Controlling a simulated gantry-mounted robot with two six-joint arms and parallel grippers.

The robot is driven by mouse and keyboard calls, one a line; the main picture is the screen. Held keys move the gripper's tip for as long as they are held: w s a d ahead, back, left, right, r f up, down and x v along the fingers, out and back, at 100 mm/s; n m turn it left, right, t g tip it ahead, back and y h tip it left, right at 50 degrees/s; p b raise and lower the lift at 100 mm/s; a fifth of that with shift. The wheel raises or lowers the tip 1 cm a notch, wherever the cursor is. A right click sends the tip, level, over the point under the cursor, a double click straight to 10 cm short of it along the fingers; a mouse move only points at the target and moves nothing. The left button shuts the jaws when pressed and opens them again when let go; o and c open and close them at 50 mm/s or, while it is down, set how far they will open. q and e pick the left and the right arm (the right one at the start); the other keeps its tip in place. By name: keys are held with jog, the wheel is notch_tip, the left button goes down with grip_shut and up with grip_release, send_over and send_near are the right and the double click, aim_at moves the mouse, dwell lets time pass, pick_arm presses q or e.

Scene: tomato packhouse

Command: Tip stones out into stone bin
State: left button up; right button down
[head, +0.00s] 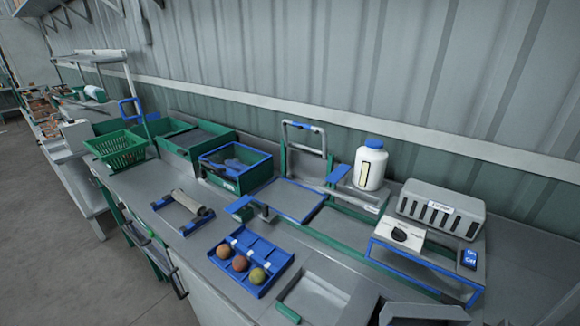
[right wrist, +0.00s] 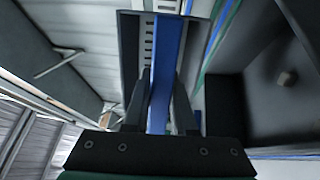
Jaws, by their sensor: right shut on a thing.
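My right gripper (right wrist: 160,82) shows in the right wrist view, its two dark fingers shut on either side of a long blue bar (right wrist: 168,45). The bar runs up the picture beside a dark slotted part; what it belongs to is unclear. To the right is a dark open compartment (right wrist: 232,112) with a small brownish lump (right wrist: 287,78) in it, perhaps a stone. I cannot tell which container is the stone bin. Neither gripper can be made out in the head view.
In the head view, a blue tray (head: 222,264) holds three round fruits. A green blue-rimmed bin (head: 226,184), a green basket (head: 117,151) and a white bottle (head: 370,168) stand on the bench. A grey slotted box (head: 440,207) stands right, behind a blue frame (head: 425,264).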

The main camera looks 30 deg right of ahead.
jog(key=w+a+f+n+y, duration=0.2)
jog(key=a+y, duration=0.3)
jog(key=a, duration=0.4)
jog(key=w+a+f+n+t+y, duration=0.1)
jog(key=w+a+f+n+y, duration=0.1)
jog(key=a, duration=0.7)
jog(key=w+a+f+n+t+y, duration=0.1)
jog(key=w+a+n+y, duration=0.3)
jog(key=a+y, duration=0.4)
jog(key=shift+a+f+n+y, duration=0.4)
jog(key=shift+a+n, duration=0.5)
jog(key=shift+a, duration=0.2)
